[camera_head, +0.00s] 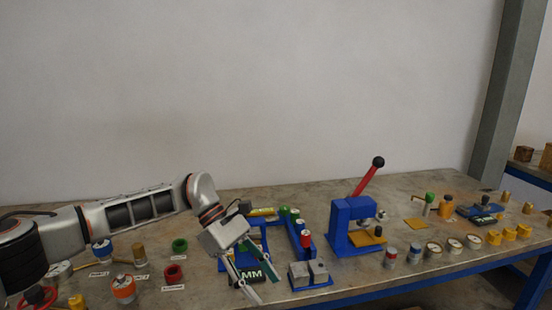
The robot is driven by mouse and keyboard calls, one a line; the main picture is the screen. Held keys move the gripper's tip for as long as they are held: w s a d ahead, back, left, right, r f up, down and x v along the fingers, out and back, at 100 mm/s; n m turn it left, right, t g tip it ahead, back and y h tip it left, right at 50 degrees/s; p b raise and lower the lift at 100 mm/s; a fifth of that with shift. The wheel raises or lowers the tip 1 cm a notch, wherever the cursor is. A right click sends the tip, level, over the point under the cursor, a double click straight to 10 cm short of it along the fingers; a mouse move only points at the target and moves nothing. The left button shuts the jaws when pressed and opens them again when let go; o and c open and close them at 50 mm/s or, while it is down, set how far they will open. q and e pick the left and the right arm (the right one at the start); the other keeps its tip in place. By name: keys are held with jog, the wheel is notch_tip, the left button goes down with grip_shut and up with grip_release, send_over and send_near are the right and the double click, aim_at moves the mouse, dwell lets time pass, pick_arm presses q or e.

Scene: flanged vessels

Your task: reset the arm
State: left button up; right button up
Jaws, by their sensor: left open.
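My left arm comes in from the left edge and reaches over the bench (290,207). My left gripper (251,286) hangs down at the arm's end, with its fingers apart. It is near a dark block marked "MM" (248,273). I cannot tell whether it touches that block. Nothing shows clearly between the fingers. My right gripper is not in view.
A blue press (340,228) with a red lever stands to the right of my gripper. Several small cylinders (453,246) line the right side.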

pick_arm(q)
jog(key=s+d+f+n+h, duration=0.1)
jog(key=s+d+n+h, duration=0.4)
jog(key=d, duration=0.3)
jog(key=s+d+n+h, duration=0.4)
jog(key=s+d+h, duration=0.1)
jog(key=d, duration=0.3)
jog(key=w+a+f+n+t+y, duration=0.25)
jog(key=a+f+n+t, duration=0.6)
jog(key=n, duration=0.85)
jog(key=w+a+f+n+t+y, duration=0.1)
jog(key=a+f+n+t+y, duration=0.4)
jog(key=n+t, duration=0.95)
jog(key=s+a+f+n+g+y, duration=0.7)
jog(key=s+a+f+n, duration=0.8)
jog(key=a+f, duration=0.3)
jog(key=shift+s+a+f+g, duration=0.2)
jog(key=shift+s+a+g, duration=0.25)
jog(key=shift+a, duration=0.2)
jog(key=shift+y, duration=0.25)
